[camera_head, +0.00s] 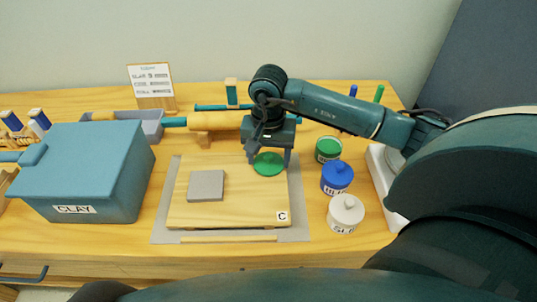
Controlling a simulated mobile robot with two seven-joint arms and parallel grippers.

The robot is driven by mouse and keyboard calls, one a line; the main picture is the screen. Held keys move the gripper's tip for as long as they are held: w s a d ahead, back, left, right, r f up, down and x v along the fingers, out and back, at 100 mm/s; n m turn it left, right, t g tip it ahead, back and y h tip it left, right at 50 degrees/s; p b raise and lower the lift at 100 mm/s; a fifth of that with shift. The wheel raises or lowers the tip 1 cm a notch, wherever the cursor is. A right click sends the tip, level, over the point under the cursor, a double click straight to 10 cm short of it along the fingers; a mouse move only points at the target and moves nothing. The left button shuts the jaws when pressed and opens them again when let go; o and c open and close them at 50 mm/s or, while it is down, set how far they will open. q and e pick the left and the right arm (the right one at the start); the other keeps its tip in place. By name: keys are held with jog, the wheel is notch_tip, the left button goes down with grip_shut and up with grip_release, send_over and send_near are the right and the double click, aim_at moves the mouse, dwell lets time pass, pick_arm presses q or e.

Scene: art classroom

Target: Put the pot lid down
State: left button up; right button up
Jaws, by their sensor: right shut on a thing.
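The pot lid is a round green disc (268,164) at the upper right of the wooden board (240,208). My right gripper (268,158) points down from above and is shut on the green lid. I cannot tell whether the lid touches the board or hangs just above it. An open pot with green contents (328,149) stands to the right of the gripper, beside the board. My left gripper is not in view.
A blue-lidded pot (337,177) and a white-lidded pot (345,214) stand right of the board. A grey square slab (206,186) lies on the board. A blue CLAY box (85,172) stands at left. A rolling pin (212,121) lies behind. The board's lower middle is clear.

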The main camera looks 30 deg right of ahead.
aim_at(269, 156)
jog(key=shift+f, duration=0.25)
jog(key=o, duration=1)
jog(key=shift+r, duration=0.1)
jog(key=shift+c, duration=0.2)
notch_tip(269, 156, up, 12)
jog(key=shift+r, duration=0.2)
jog(key=shift+s, duration=0.1)
